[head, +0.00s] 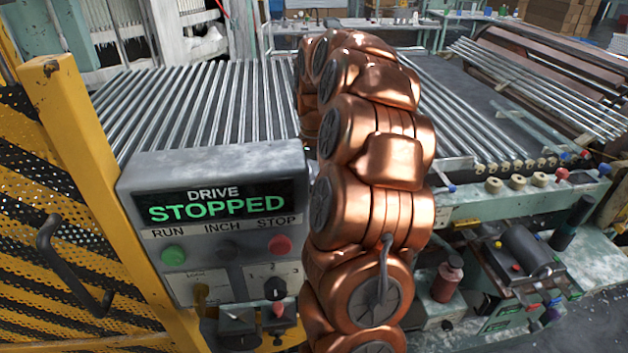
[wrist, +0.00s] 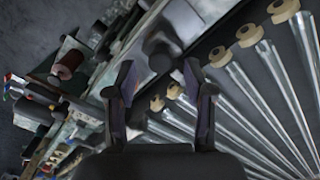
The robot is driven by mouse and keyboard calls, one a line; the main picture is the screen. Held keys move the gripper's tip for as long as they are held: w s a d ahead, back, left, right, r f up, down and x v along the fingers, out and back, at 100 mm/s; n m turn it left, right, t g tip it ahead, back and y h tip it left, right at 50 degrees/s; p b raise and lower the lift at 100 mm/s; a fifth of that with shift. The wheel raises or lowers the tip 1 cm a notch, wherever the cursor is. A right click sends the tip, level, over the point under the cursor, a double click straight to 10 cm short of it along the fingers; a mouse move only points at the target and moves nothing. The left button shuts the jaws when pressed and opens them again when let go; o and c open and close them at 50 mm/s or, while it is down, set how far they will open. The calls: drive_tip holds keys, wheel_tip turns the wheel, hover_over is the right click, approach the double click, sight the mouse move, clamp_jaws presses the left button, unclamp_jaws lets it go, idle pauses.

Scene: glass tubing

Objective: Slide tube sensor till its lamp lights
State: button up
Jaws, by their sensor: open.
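My gripper (wrist: 158,74) shows in the wrist view with its two dark fingers spread apart. A dark rounded block (wrist: 160,54) lies in line with the gap between the fingertips; it may be the tube sensor, but I cannot tell for sure, nor whether the fingers touch it. No lit lamp can be made out on it. Glass tubes (wrist: 262,95) run beside the fingers on the right, with pale rollers (wrist: 249,35) at their ends. In the head view my copper arm hides the gripper. The tubes (head: 215,95) lie in rows on the conveyor there.
The drive panel (head: 215,220) reads STOPPED and has green, black and red buttons. A yellow perforated guard (head: 75,200) stands at left. The green rail (head: 520,200) carries pale rollers and a red knob (head: 562,175). A reddish bottle (head: 447,280) stands below it.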

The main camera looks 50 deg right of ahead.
drive_tip(key=shift+f, duration=0.85)
clamp_jaws()
